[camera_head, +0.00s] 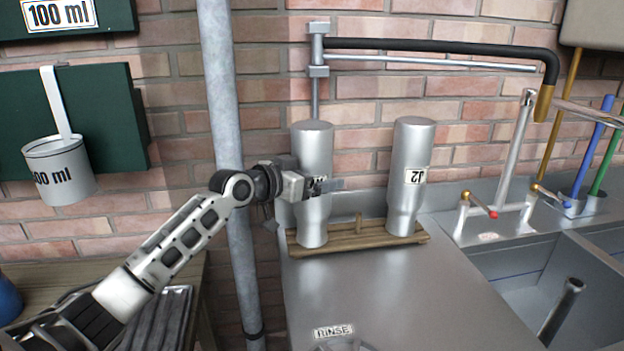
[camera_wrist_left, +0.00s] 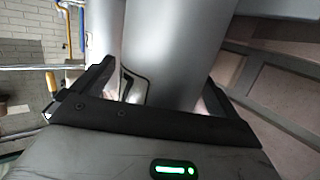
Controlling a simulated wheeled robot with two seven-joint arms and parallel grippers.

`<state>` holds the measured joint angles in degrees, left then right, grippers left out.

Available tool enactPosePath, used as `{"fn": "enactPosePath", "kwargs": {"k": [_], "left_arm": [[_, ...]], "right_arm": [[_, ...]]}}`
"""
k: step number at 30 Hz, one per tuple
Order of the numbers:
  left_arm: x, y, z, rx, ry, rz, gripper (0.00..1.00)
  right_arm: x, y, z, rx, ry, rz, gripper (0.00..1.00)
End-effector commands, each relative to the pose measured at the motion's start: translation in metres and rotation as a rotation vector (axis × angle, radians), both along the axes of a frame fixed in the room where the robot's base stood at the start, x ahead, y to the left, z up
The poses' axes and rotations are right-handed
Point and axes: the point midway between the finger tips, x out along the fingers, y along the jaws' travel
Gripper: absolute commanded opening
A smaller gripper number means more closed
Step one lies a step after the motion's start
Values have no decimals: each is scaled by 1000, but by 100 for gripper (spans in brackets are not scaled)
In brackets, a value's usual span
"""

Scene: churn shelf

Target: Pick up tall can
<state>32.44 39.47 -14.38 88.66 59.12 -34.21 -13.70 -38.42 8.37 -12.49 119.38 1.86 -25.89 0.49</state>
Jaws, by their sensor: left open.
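Two tall silver metal cans stand upright on a wooden rack in the head view. The left can (camera_head: 313,147) has a label mostly hidden behind my left gripper. The right can (camera_head: 411,160) has a label reading J2. My left gripper (camera_head: 333,186) is at mid-height of the left can, with its fingers open. In the left wrist view the fingers (camera_wrist_left: 160,88) reach to both sides of a grey can (camera_wrist_left: 175,50) whose dark-edged label shows between them. I cannot tell whether the fingers touch it. My right gripper is not in view.
The wooden rack (camera_head: 365,238) rests on a steel counter (camera_head: 390,290) marked RINSE. A grey vertical pipe (camera_head: 221,100) stands left of the cans, close to my left arm. A black swing pipe (camera_head: 440,46) runs above them. A sink (camera_head: 530,275) with taps is at right. A 500 ml cup (camera_head: 60,172) hangs at left.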

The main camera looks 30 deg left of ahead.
Motion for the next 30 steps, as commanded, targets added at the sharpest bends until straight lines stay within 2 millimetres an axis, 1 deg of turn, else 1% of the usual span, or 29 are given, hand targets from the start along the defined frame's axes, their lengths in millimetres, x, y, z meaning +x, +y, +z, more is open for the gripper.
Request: {"fn": "enactPosePath", "kwargs": {"k": [1,2,3,5,6,7,16,20,23,26,30], "left_arm": [[0,0,0,0,0,0,99],[0,0,0,0,0,0,90],[0,0,0,0,0,0,79],[0,0,0,0,0,0,62],[0,0,0,0,0,0,51],[0,0,0,0,0,0,46],[0,1,3,-1,-5,1,46],[0,0,10,0,-9,0,46],[0,0,20,0,-9,0,46],[-1,1,37,1,-11,0,46],[-23,-4,61,4,-11,-1,46]], "right_arm": [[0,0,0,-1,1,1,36],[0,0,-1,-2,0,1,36],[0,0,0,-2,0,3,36],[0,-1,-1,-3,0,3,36],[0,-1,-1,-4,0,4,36],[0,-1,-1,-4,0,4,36],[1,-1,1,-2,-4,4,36],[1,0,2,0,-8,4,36],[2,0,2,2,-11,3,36],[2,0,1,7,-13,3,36],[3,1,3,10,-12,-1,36]]}}
